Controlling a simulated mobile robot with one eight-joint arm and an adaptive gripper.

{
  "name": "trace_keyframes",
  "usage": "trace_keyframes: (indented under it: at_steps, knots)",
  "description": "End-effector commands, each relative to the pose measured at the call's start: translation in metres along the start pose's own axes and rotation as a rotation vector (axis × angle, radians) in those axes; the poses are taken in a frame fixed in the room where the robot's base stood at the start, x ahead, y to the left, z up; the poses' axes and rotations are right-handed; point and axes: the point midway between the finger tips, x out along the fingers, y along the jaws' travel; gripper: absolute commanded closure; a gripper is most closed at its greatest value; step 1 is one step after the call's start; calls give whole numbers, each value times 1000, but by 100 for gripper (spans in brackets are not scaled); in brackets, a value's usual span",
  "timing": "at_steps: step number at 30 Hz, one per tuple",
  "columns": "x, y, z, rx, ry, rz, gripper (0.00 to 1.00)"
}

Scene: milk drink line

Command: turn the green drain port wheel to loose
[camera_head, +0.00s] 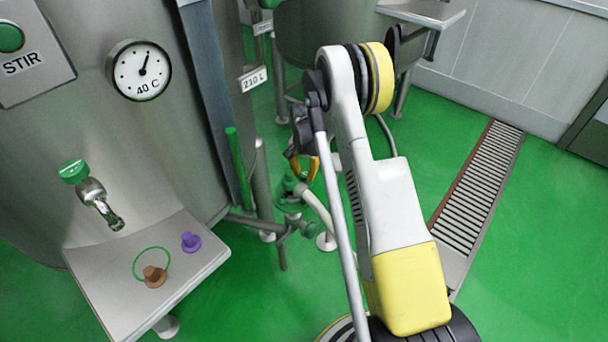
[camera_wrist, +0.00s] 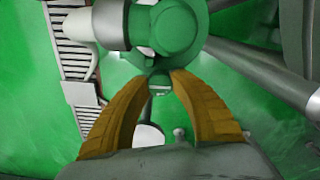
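The green drain port (camera_head: 290,188) stands low beside the tank in the head view, partly behind my arm. In the wrist view its round green part (camera_wrist: 176,28) fills the top middle; I cannot tell surely whether this is the wheel. A small green stub (camera_wrist: 158,83) shows below it. My gripper (camera_head: 303,168) has curved orange fingers and is at the port. In the wrist view my gripper (camera_wrist: 162,76) has its fingertips apart, one on each side of the stub. Whether they touch it is unclear.
A pale hose or pipe (camera_head: 320,208) leads from the port. Grey pipes (camera_wrist: 265,70) run close on the right in the wrist view. A floor drain grate (camera_head: 478,190) lies right.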

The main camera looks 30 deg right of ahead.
Motion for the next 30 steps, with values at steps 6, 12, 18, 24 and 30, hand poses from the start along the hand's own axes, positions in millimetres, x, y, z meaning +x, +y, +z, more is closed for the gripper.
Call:
trace_keyframes:
  at_steps: [6,12,18,24,30]
  knots:
    - [0,0,0,-33,0,0,100]
    - [0,0,0,-136,-1,0,100]
    - [0,0,0,-277,-1,0,100]
    - [0,0,0,-402,-1,0,100]
    - [0,0,0,-487,-1,0,100]
